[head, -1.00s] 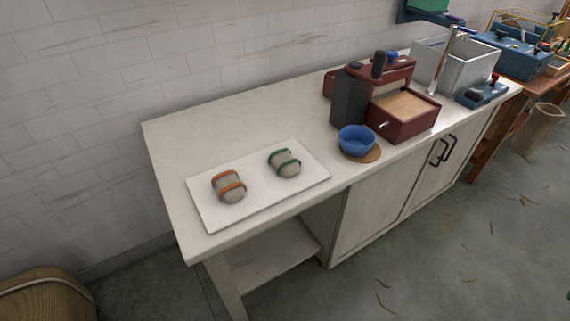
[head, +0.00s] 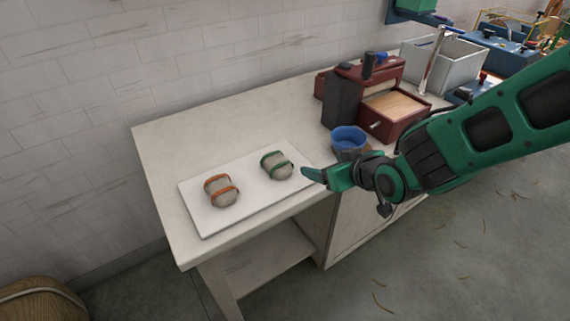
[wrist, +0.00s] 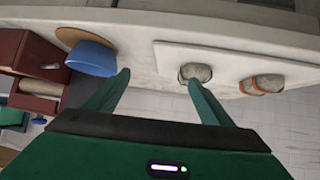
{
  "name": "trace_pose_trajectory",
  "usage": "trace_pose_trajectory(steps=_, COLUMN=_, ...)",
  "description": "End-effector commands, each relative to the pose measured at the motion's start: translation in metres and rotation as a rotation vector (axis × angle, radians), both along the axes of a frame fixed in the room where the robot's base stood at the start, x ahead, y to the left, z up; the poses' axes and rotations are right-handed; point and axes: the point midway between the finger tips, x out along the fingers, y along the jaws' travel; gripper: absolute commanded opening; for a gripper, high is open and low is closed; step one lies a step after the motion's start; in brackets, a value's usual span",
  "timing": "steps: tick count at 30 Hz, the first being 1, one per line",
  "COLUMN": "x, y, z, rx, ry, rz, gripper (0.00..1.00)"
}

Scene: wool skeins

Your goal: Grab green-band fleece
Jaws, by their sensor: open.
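The green-band fleece (head: 278,168) is a small grey bundle with green bands, lying on a white board (head: 213,225) on the bench. It also shows in the wrist view (wrist: 197,71), beyond the tip of one finger. The orange-band fleece (head: 222,193) lies on the same board to its left. My gripper (head: 312,175) is just right of the green-band fleece in the head view, apart from it. In the wrist view its two green fingers (wrist: 158,82) are spread with nothing between them.
A blue bowl (head: 348,138) on a round wooden mat stands close behind my gripper. A dark red wooden box machine (head: 390,112) and a grey bin (head: 440,62) stand farther right on the bench. The bench's left part (head: 165,145) behind the board is clear.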

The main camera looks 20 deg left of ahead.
Motion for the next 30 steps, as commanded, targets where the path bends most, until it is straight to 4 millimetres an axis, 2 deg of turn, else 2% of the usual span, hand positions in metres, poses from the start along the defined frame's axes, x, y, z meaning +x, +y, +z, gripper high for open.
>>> trace_pose_trajectory(steps=1, x=-0.011, y=0.024, z=-0.003, rx=0.027, ry=-0.015, rz=0.045, gripper=0.75)
trace_pose_trajectory(steps=3, x=-0.022, y=0.047, z=-0.002, rx=0.064, ry=-0.038, rz=0.085, gripper=0.75)
trace_pose_trajectory(steps=6, x=-0.030, y=0.065, z=-0.001, rx=0.095, ry=-0.055, rz=0.116, gripper=0.75)
trace_pose_trajectory(steps=9, x=-0.029, y=0.076, z=-0.004, rx=0.107, ry=-0.062, rz=0.127, gripper=0.75)
trace_pose_trajectory(steps=16, x=-0.011, y=0.096, z=-0.018, rx=0.108, ry=-0.063, rz=0.124, gripper=0.75)
trace_pose_trajectory(steps=26, x=0.004, y=0.111, z=-0.029, rx=0.107, ry=-0.063, rz=0.123, gripper=0.75)
trace_pose_trajectory(steps=30, x=0.016, y=0.124, z=-0.038, rx=0.106, ry=-0.063, rz=0.123, gripper=0.75)
